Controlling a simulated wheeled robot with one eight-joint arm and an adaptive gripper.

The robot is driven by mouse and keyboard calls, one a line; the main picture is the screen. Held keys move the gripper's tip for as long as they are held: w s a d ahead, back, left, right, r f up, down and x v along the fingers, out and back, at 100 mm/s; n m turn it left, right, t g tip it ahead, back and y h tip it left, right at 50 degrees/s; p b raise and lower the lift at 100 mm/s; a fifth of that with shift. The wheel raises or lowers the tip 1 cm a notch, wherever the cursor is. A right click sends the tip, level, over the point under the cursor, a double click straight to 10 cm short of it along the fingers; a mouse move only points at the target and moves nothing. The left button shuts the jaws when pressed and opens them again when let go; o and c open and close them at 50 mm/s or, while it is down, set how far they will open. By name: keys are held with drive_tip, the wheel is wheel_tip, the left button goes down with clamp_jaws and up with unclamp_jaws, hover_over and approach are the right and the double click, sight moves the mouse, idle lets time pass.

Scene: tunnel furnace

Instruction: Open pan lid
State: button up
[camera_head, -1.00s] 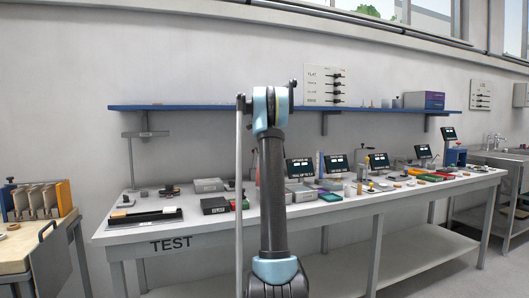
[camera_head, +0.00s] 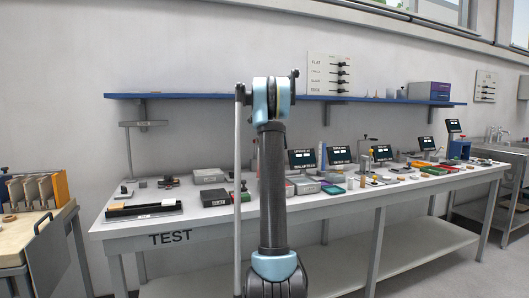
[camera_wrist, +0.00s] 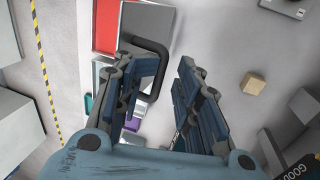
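No pan or lid can be clearly made out in either view. My gripper (camera_wrist: 161,66) is open in the wrist view, its two dark blue fingers apart with nothing gripped. A curved black bar-like handle (camera_wrist: 158,48) shows beyond the left finger, beside a grey box (camera_wrist: 146,22) and a red-and-white panel (camera_wrist: 106,25). The left finger covers part of the handle, and I cannot tell how far away it is. In the head view my raised arm stands in front of the bench, and the gripper is not visible there.
A long white bench (camera_head: 165,239) marked TEST holds small instruments, screens (camera_head: 302,158) and boxes. A blue shelf (camera_head: 200,97) runs above it. A wooden-topped table (camera_head: 25,232) stands at left. The wrist view shows a wooden block (camera_wrist: 253,84) and yellow-black floor tape (camera_wrist: 47,85).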

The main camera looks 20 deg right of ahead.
drive_tip(key=shift+a+r, duration=0.1)
drive_tip(key=v, duration=1.1)
drive_tip(key=shift+r, duration=0.4)
drive_tip(key=shift+w, duration=0.1)
